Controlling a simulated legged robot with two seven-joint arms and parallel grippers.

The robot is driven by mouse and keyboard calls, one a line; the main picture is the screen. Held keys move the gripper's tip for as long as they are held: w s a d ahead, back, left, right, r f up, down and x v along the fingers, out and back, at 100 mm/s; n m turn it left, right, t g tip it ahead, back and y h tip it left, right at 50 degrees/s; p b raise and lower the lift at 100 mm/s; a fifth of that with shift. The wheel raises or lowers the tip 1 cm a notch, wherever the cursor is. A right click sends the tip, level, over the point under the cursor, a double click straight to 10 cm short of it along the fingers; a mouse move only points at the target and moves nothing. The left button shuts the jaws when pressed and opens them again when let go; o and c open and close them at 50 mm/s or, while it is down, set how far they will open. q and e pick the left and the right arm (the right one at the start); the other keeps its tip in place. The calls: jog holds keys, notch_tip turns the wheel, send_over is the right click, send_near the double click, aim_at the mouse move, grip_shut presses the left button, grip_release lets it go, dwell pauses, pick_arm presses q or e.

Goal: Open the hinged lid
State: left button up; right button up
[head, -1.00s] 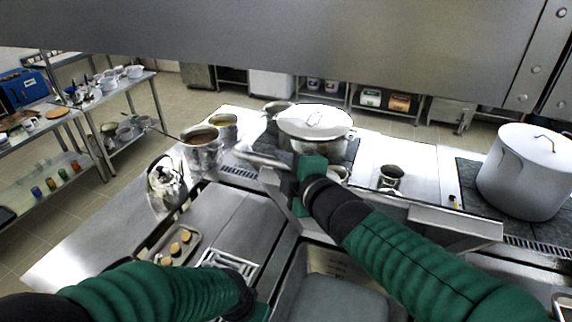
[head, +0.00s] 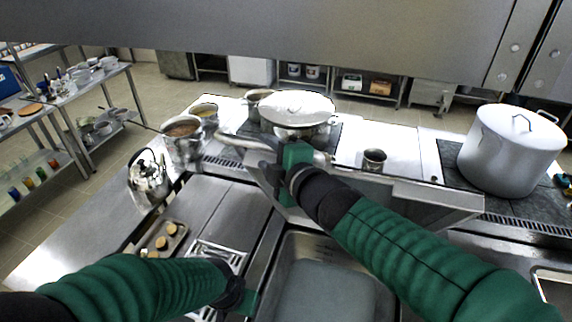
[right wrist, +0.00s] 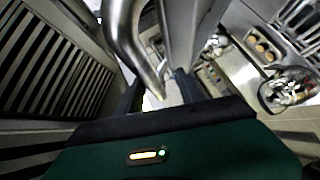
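The hinged lid (head: 415,191) is a broad steel panel behind the open basin (head: 276,275). It stands raised, and the basin's inside shows below it. A curved tubular handle (head: 238,139) runs along its left part and also shows in the right wrist view (right wrist: 124,35). My right gripper (head: 290,152) is at this handle. In the right wrist view its two dark fingers (right wrist: 158,93) stand apart, with the tube reaching in between them and a gap beside it. My left gripper (head: 243,303) is low, left of the basin; its fingers cannot be made out.
A lidded pot (head: 297,106) and a small pot (head: 374,160) stand behind the lid. A large stockpot (head: 508,152) is at the right. A kettle (head: 149,180) and a tray of round pieces (head: 176,231) are at the left. A steel hood (head: 250,40) hangs across the top.

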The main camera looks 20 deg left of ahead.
jog(key=p+v, duration=0.2)
jog(key=v, duration=1.3)
jog(key=w+d+f+m+h+b, duration=0.1)
jog(key=d+f+m+h+b, duration=0.35)
jog(key=f, duration=0.55)
jog(key=w+d+f+m+h+b, duration=0.1)
jog(key=w+d+f+m+b, duration=0.1)
jog(key=d+f+m+b, duration=0.45)
jog(key=w+d+f+m+h+b, duration=0.1)
jog(key=d+f+m+h+b, duration=0.15)
jog(key=d+f, duration=0.75)
jog(key=s+d+f+m+g+h+b, duration=0.1)
jog(key=s+d+f+m+g+b, duration=0.1)
jog(key=f, duration=0.8)
jog(key=s+d+f+m+g+h+b, duration=0.1)
jog(key=s+f+m+b, duration=0.4)
jog(key=f, duration=0.5)
jog(key=s+d+f+m+g+b, duration=0.3)
jog(key=s+f+g, duration=0.2)
jog(key=f, duration=0.4)
jog(key=shift+s+d+f+m+h+b, duration=0.25)
jog(key=shift+s+f+m+h+b, duration=0.15)
jog(key=shift+s, duration=0.5)
